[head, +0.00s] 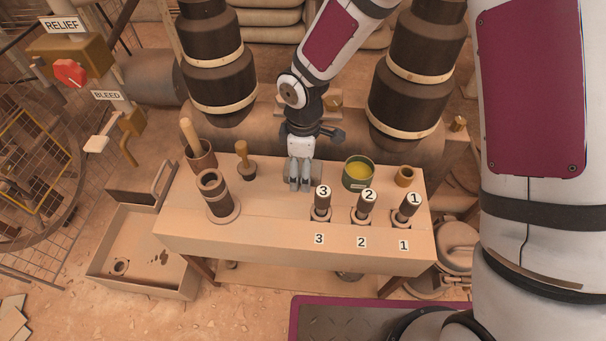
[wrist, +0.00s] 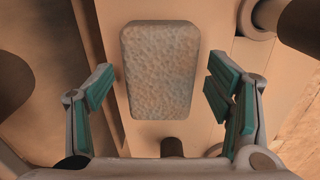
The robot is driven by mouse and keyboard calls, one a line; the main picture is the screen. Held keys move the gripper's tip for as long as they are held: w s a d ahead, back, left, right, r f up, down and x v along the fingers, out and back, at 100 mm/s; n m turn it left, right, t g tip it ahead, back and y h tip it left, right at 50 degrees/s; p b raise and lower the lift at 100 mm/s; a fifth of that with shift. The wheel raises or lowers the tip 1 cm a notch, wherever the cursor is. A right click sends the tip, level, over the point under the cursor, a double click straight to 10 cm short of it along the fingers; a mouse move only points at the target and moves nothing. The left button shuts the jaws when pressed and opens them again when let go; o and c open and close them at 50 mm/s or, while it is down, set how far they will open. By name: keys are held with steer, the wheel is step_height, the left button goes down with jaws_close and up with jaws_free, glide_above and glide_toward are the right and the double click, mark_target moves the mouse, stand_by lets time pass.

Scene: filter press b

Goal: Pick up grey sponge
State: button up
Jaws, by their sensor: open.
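The grey sponge (wrist: 160,70) shows in the wrist view as a pale, rough, rounded block. It lies between my two finger pads as seen from above, with a gap on each side. My gripper (wrist: 165,100) is open and empty. In the head view my gripper (head: 300,186) points down over the middle of the bench (head: 262,212). There the sponge (head: 316,178) is mostly hidden behind my fingers. I cannot tell the exact height of my fingertips above it.
Left of my gripper stand a wooden-handled tool (head: 243,160), a dark stepped cylinder (head: 217,195) and a cup with a pestle (head: 200,155). On the right are a green tin (head: 358,172), a small brown ring (head: 405,176) and numbered handles (head: 363,206). Large dark cylinders rise behind the bench.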

steer(key=shift+f, duration=0.1)
steer(key=shift+c, duration=0.5)
steer(key=c, duration=1)
step_height(320, 180, up, 10)
steer(key=p, duration=0.4)
steer(key=shift+p, duration=0.3)
